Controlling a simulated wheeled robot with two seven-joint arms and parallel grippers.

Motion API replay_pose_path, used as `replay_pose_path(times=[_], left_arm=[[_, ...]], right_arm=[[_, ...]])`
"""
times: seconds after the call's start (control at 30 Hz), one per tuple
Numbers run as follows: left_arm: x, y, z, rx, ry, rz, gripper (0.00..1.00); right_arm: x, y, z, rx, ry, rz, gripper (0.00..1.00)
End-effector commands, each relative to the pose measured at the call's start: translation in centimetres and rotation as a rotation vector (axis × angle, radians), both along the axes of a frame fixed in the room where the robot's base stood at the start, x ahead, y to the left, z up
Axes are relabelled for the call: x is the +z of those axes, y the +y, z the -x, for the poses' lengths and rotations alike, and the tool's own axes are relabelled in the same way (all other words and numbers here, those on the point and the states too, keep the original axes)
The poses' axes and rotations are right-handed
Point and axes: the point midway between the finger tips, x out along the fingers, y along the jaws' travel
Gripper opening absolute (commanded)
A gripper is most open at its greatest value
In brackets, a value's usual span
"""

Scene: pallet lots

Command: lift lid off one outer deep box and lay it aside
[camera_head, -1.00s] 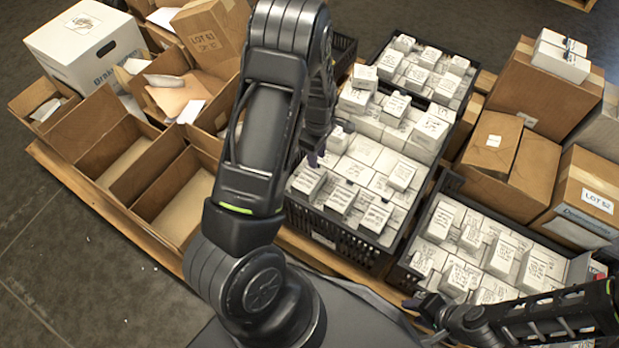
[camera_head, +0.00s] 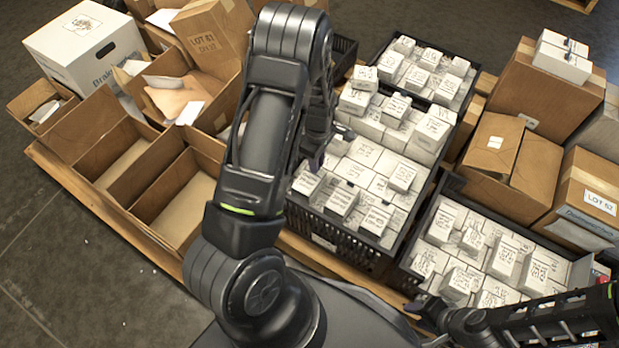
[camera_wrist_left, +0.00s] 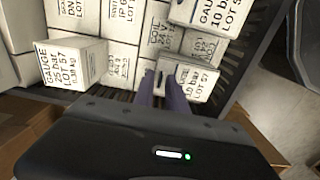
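Small white labelled boxes fill black crates; one crate (camera_head: 340,238) stands at the middle and another (camera_head: 412,262) at front right. No lid that is clearly separate shows on these boxes. My left gripper (camera_wrist_left: 163,90) is over the middle crate. Its two purple fingers are close together, with a narrow gap, at the left side of a white gauge box (camera_wrist_left: 195,75). I cannot tell whether they touch or hold it. In the head view my left arm hides much of this hand. My right gripper (camera_head: 432,306) is low beside the front right crate, its fingers too small to read.
Open brown cartons (camera_head: 180,205) stand on the left of the wooden pallet (camera_head: 110,215), two of them empty inside. A white lidded box (camera_head: 85,45) is at back left. Closed brown cartons (camera_head: 545,95) stand at right. Grey floor (camera_head: 60,270) is clear at front left.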

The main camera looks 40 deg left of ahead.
Motion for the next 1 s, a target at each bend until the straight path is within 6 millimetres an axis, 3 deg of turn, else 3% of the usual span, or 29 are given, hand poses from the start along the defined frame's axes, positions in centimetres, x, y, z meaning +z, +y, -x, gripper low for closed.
replay_pose_path(times=[0.2,0.83,1.0], left_arm=[[0.0,0.0,0.0,0.000,0.000,0.000,0.00],[0.1,0.0,0.0,0.000,0.000,0.000,0.00],[1.5,0.0,-0.1,0.000,-0.002,0.000,0.00]], right_arm=[[0.0,0.0,0.0,0.000,0.000,0.000,0.36],[0.0,0.0,0.0,0.000,0.000,0.000,0.36],[0.6,0.1,0.1,0.002,0.002,-0.001,0.36]])
